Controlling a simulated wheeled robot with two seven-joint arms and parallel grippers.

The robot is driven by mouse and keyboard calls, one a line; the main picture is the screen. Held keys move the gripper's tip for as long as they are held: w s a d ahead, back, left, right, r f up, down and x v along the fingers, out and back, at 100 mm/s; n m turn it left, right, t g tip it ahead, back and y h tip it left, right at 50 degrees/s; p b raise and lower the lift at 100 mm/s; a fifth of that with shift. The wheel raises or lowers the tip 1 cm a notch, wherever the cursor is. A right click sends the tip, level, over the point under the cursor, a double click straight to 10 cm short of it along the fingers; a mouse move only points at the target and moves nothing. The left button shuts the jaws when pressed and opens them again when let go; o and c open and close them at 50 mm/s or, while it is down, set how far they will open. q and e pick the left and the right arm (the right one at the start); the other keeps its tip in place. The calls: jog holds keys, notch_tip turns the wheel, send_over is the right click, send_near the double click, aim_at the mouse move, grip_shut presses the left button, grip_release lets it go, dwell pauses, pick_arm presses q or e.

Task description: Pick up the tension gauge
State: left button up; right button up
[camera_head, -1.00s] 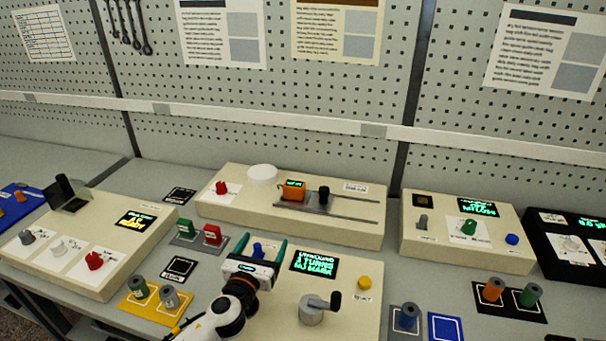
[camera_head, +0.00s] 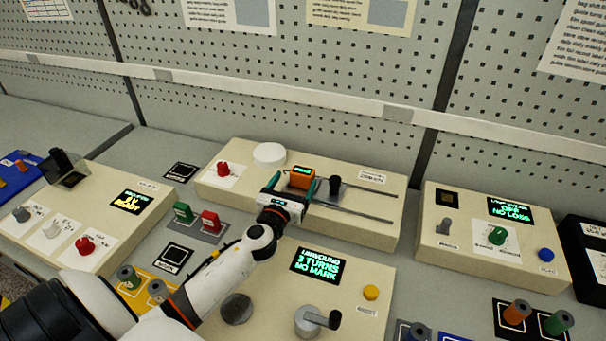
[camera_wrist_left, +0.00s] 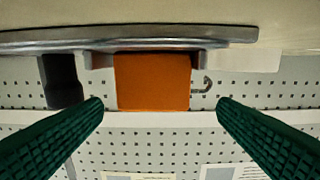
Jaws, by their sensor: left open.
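The tension gauge, by its look the small orange block (camera_head: 302,177) with a green display, sits on the sliding rails of the long beige box at the back. It also shows in the left wrist view (camera_wrist_left: 152,82), with a small hook at its side. My left gripper (camera_head: 292,187) is open with its green fingers just in front of the gauge. In the wrist view the gripper's fingertips (camera_wrist_left: 160,108) lie to either side of the orange block, with gaps on both sides and nothing held. I cannot tell whether the fingertips reach past its front face. My right gripper is not in view.
A black post (camera_head: 335,187) stands just right of the gauge on the rails. A white disc (camera_head: 269,154) and a red knob (camera_head: 223,169) are on its left. A crank (camera_head: 318,319) and a yellow button (camera_head: 371,292) are on the front box. Green and red pieces (camera_head: 210,220) stand left.

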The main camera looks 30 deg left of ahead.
aim_at(300, 176)
pick_arm(q)
jog(key=shift+x, duration=0.9)
jog(key=x, duration=0.2)
jog(key=p+x, duration=0.1)
jog(key=x, duration=0.1)
jog(key=shift+w+d+r, duration=0.2)
jog(key=shift+d, duration=0.1)
jog(key=shift+w+a+f, duration=0.1)
jog(key=shift+w, duration=0.45)
jog(key=shift+s, duration=0.1)
jog(key=c, duration=1.1)
jog(key=shift+c, duration=0.4)
